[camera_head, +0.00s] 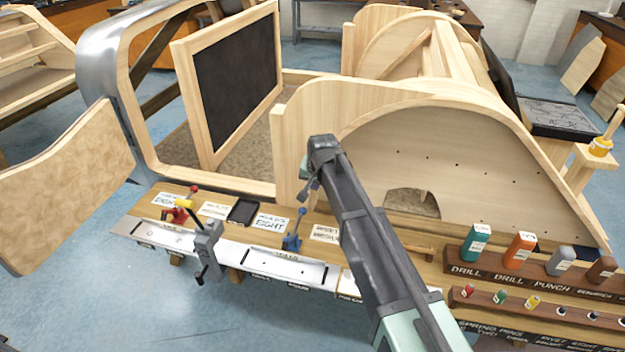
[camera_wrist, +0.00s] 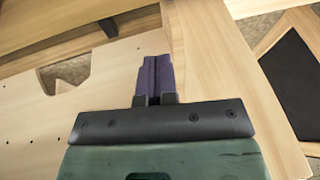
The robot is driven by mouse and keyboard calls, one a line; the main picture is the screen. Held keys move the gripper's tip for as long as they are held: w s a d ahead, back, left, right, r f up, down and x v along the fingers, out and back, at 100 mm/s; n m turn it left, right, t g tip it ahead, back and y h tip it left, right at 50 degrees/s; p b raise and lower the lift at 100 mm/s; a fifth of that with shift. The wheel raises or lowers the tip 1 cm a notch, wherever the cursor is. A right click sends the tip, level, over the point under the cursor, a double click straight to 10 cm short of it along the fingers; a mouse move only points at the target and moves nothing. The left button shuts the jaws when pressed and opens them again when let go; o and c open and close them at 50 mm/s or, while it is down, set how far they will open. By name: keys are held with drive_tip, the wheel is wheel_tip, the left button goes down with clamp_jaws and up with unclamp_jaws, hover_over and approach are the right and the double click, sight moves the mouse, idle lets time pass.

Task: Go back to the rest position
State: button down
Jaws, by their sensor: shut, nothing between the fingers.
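My arm reaches in from the lower right of the head view, and its wrist end stands in front of the wooden bodyframe (camera_head: 450,150) with the arched panel. In the wrist view my gripper (camera_wrist: 153,65) is shut, its two dark fingers side by side with nothing between them. Behind the fingers are a pale wooden panel (camera_wrist: 50,130) with a notch and small holes, and a plain upright board (camera_wrist: 215,75). I cannot tell whether the fingertips touch the wood.
A bench below the frame carries a metal strip (camera_head: 240,256), a red-handled tool (camera_head: 180,212), a grey clamp (camera_head: 207,248) and a blue tool (camera_head: 293,240). A tool rack (camera_head: 540,262) stands at right. A framed dark panel (camera_head: 238,82) stands at left. Blue floor in front is clear.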

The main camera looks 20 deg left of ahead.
drive_tip(key=shift+r, duration=0.15)
drive_tip(key=s+d+g, duration=0.1)
drive_tip(key=s+d, duration=0.7)
drive_tip(key=d, duration=0.5)
drive_tip(key=s+d+g+h, duration=0.1)
drive_tip(key=s+d, duration=0.7)
drive_tip(key=d, duration=0.5)
drive_tip(key=s+d+f+g+h, duration=0.1)
drive_tip(key=s+d, duration=0.7)
drive_tip(key=d, duration=0.5)
drive_tip(key=shift+m+g, duration=0.3)
drive_tip(key=shift+m, duration=0.1)
drive_tip(key=shift+s, duration=0.1)
